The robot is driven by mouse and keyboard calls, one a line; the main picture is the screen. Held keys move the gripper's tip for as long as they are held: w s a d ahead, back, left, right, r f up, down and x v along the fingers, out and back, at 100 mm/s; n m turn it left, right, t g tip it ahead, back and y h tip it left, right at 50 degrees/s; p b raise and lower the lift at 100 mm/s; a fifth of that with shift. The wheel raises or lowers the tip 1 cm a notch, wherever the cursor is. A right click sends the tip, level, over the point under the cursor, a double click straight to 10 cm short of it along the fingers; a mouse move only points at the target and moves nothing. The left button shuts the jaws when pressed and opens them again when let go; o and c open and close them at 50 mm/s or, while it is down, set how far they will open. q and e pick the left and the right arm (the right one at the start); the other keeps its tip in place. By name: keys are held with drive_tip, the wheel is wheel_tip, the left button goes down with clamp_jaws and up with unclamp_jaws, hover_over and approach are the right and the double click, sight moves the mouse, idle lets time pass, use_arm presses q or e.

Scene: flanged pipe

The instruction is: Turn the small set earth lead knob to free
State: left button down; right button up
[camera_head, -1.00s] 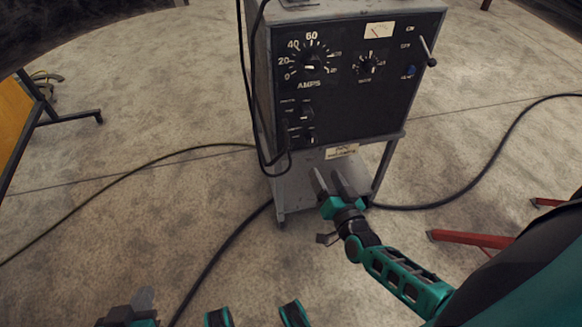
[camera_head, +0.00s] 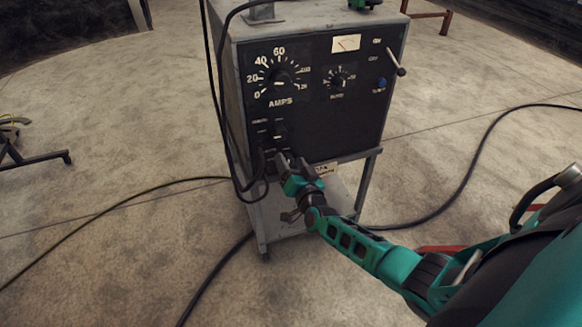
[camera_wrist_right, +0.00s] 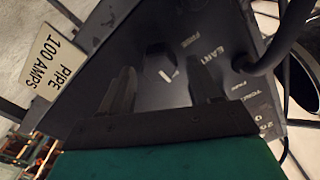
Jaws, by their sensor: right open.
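The small earth lead knob (camera_wrist_right: 160,68) is dark with a white pointer mark, low on the welder's black front panel. EARTH and FREE lettering shows beside it in the right wrist view. My right gripper (camera_wrist_right: 164,84) is open, one finger on each side of the knob in that picture, with visible gaps. I cannot tell how deep the fingers reach around it. In the head view my right gripper (camera_head: 286,162) is at the panel's lower left and hides this knob. My left gripper is out of view.
The welding machine (camera_head: 345,120) carries an amps dial (camera_head: 279,77), a smaller dial (camera_head: 337,79) and another small knob (camera_head: 279,131) above my gripper. A black cable (camera_head: 222,110) hangs down its left side, close to the gripper. Cables cross the open concrete floor.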

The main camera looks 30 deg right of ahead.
drive_tip(key=shift+w, duration=0.25)
drive_tip(key=c, duration=1)
drive_tip(key=shift+c, duration=0.2)
